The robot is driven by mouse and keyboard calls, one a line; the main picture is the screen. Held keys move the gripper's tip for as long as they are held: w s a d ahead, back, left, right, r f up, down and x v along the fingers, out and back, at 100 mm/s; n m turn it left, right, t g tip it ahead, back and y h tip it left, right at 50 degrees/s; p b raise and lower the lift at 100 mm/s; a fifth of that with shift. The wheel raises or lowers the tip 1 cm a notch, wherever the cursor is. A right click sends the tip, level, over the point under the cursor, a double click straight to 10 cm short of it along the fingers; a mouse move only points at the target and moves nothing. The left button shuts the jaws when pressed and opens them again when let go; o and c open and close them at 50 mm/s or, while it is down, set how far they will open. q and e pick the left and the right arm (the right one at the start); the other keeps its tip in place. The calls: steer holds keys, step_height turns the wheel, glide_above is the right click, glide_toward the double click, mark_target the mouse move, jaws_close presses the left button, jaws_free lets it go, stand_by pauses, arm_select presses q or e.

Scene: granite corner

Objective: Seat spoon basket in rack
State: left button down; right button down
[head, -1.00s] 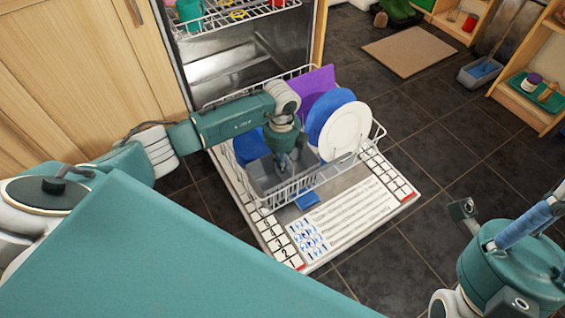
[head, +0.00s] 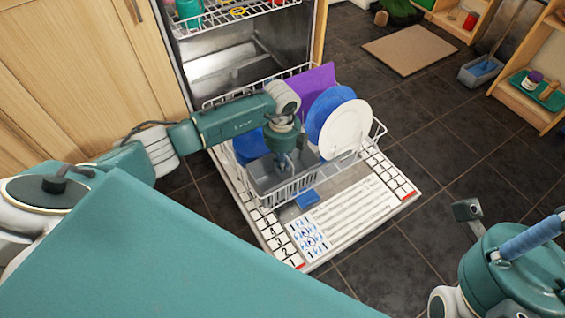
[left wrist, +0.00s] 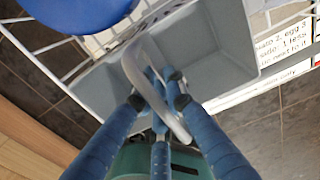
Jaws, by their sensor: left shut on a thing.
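The grey spoon basket (head: 262,176) is at the near left part of the white wire lower rack (head: 351,157), with rack wires in front of its lower side. I cannot tell whether its bottom rests on the rack floor. My left gripper (head: 287,164) reaches down over the basket. In the left wrist view, its blue fingers (left wrist: 160,90) are closed on the pale looped handle of the basket (left wrist: 215,45). The basket looks empty where its inside shows. My right gripper (head: 500,240) is partly in view at the lower right, away from the rack.
The rack holds a white plate (head: 346,130), a blue plate (head: 322,112), a purple board (head: 317,78) and a blue item (head: 248,147) beside the basket. The upper rack (head: 225,18) is above.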

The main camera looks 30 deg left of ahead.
arm_select(q)
steer(key=c, duration=1.7)
jaws_free()
step_height(320, 180, up, 12)
